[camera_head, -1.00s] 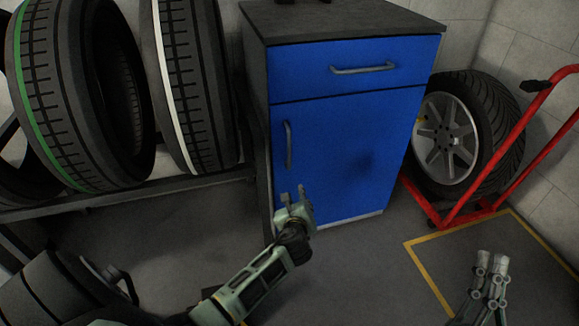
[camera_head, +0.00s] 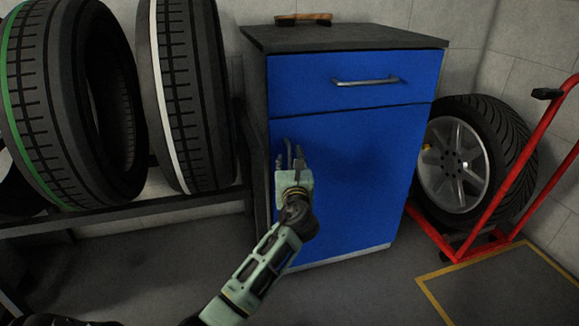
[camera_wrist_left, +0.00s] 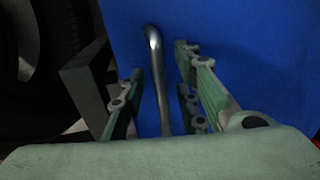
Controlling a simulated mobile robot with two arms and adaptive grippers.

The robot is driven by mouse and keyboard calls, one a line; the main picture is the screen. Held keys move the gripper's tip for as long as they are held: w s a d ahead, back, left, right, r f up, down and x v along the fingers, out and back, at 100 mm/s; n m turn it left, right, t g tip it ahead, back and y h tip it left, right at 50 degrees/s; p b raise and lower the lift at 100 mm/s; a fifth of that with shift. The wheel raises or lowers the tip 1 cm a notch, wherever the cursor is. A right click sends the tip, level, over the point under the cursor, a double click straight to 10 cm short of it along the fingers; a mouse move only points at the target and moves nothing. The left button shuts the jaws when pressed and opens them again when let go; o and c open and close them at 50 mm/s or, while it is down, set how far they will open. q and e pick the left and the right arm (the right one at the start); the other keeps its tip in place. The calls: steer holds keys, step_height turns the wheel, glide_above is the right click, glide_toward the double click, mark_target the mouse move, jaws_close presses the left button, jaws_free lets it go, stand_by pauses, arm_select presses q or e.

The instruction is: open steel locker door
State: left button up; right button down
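The steel locker has a blue door (camera_head: 360,180), which is shut, under a blue drawer (camera_head: 355,82). The door's vertical metal bar handle (camera_wrist_left: 158,70) is near its left edge; in the head view my gripper mostly hides it. My left gripper (camera_head: 291,152) is in front of the door's left side with its fingers pointing up and toward the door. In the left wrist view its fingers (camera_wrist_left: 160,78) are apart, with the handle between them and a gap on both sides. My right gripper is not in view.
Tires (camera_head: 187,100) stand on a rack (camera_head: 130,208) to the left. A red hand truck (camera_head: 505,175) with a wheel (camera_head: 455,165) stands close on the right. A brush (camera_head: 303,18) lies on the locker top. The floor in front is clear.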

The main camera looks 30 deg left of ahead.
arm_select(q)
steer(key=shift+w+a, duration=0.2)
steer(key=shift+w, duration=0.05)
jaws_close()
stand_by(0.5)
